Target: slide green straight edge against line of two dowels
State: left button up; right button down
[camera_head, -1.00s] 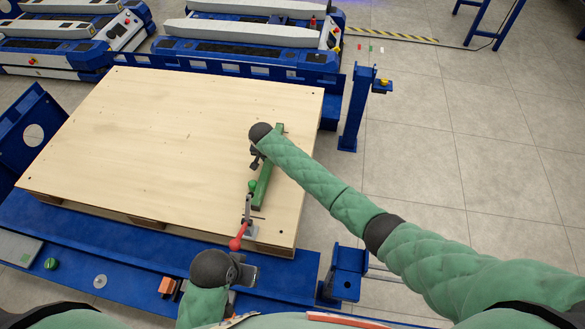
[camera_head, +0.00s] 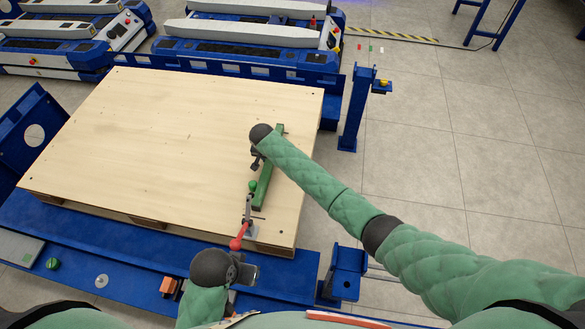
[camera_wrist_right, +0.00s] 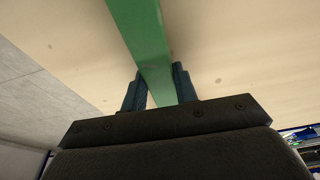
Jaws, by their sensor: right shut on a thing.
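The green straight edge (camera_head: 265,185) lies on the wooden board near its right side, running from front to back. It also shows in the right wrist view (camera_wrist_right: 150,60), passing between the two dark fingers. My right gripper (camera_head: 257,160) is shut on it near its middle; the hand partly hides the bar. My left gripper (camera_head: 248,273) is low in the head view, in front of the board's front edge and apart from the bar; its fingers are too unclear to read. I cannot make out the two dowels; small dark dots show on the board.
The board (camera_head: 150,130) rests on a blue lift cart (camera_head: 110,245). A blue post (camera_head: 355,110) stands beyond the board's right edge. The board's left side is clear.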

jog(key=c, duration=1)
grip_release()
jog(key=v, duration=0.6)
jog(key=shift+r, duration=0.1)
jog(key=shift+s+r+b, duration=0.2)
jog(key=shift+r+b, duration=0.1)
jog(key=shift+r, duration=0.4)
